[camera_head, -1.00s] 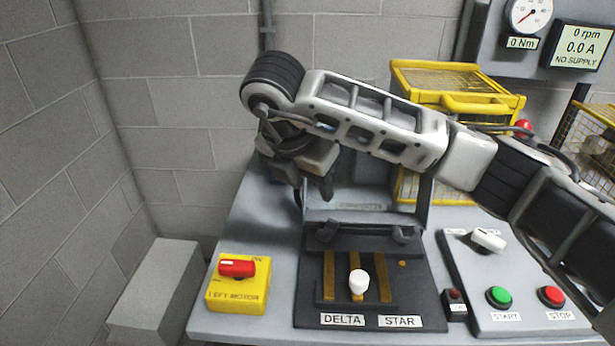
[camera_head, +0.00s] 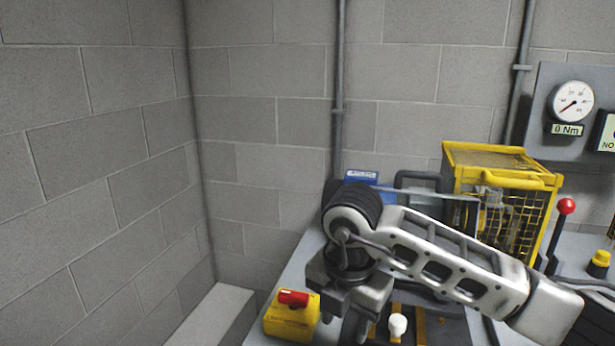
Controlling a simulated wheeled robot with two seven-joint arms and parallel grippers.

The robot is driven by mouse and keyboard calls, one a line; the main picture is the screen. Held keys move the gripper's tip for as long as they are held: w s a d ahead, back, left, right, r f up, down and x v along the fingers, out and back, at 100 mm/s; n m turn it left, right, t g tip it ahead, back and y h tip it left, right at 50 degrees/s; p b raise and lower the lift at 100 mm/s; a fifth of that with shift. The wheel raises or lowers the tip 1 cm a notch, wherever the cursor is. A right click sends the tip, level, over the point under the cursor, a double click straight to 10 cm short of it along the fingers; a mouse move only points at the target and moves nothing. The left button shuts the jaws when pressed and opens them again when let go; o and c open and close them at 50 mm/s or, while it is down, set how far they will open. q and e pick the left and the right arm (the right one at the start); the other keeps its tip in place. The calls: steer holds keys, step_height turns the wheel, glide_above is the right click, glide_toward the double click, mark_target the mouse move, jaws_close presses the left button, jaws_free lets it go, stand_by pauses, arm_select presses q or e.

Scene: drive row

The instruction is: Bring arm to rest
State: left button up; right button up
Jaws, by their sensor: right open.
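My right arm comes in from the lower right and reaches over the bench. My right gripper (camera_head: 343,318) points down with its fingers apart. It appears empty, between the yellow switch box and the white knob. The yellow switch box (camera_head: 288,325) with a red handle (camera_head: 293,298) is just left of the gripper. The white knob (camera_head: 398,324) of the dark selector board (camera_head: 450,328) shows to its right. The arm hides much of the board, and the picture's lower edge cuts off its labels. My left gripper is not in view.
A yellow mesh cage (camera_head: 505,200) stands behind the arm, with a red-tipped lever (camera_head: 562,230) beside it. A blue item (camera_head: 360,177) sits at the back. A gauge (camera_head: 573,102) hangs on the wall panel. A grey block (camera_head: 215,315) stands left of the bench.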

steer(key=s+a+f+n+g+y, duration=0.35)
steer(key=s+a+y, duration=0.35)
steer(key=s+a, duration=0.3)
steer(key=s+a+r+m+g+y, duration=0.2)
steer(key=s+a+r+y, duration=0.2)
steer(key=a+r+y, duration=0.55)
steer(key=w+d+f+m+t+h, duration=0.2)
steer(key=w+d+f+m+t, duration=0.2)
steer(key=d+m+t, duration=0.55)
steer(key=w+d+f+m+t+h, duration=0.2)
steer(key=w+d+f+m+t, duration=0.4)
steer(key=m+t, duration=0.6)
steer(key=s+d+f+m+g+h, duration=0.3)
steer(key=s+d+f, duration=0.3)
steer(key=f, duration=0.3)
steer(key=s+d+f+m+g+h, duration=0.3)
steer(key=s+d+f+h, duration=0.3)
steer(key=f, duration=0.4)
steer(key=shift+s+d+f+g, duration=0.2)
steer(key=shift+s+d+g, duration=0.3)
steer(key=shift+s, duration=0.3)
steer(key=shift+a, duration=0.1)
